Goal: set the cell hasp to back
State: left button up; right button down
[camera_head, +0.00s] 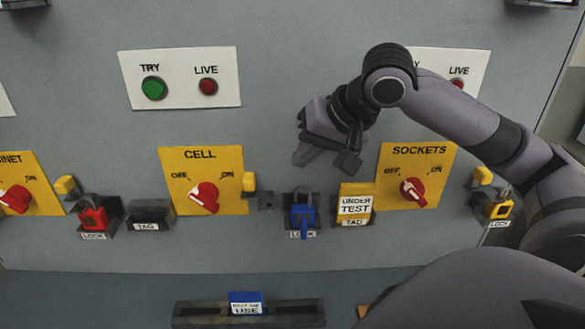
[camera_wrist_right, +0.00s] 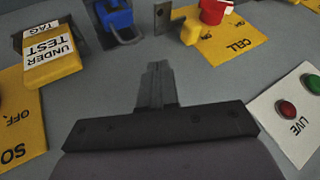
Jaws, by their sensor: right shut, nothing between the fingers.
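The cell hasp (camera_head: 249,181) is a small yellow block at the right edge of the yellow CELL plate (camera_head: 226,169). A grey tab with a hole (camera_head: 266,200) stands just right of it, and the hasp is not over this tab. The hasp also shows in the wrist view (camera_wrist_right: 190,30), beside the grey tab (camera_wrist_right: 162,17). The red CELL switch (camera_head: 204,196) is left of the hasp. My right gripper (camera_head: 327,161) is shut and empty, in front of the panel, up and right of the hasp. My left gripper is not in view.
A blue padlock (camera_head: 303,217) sits in a LOCK holder right of the hasp. A yellow UNDER TEST tag (camera_head: 355,204) stands farther right, beside the SOCKETS plate (camera_head: 436,160). A red padlock (camera_head: 94,217) is at left.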

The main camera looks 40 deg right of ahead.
jog(key=shift+v, duration=1.9)
jog(key=shift+s, duration=0.15)
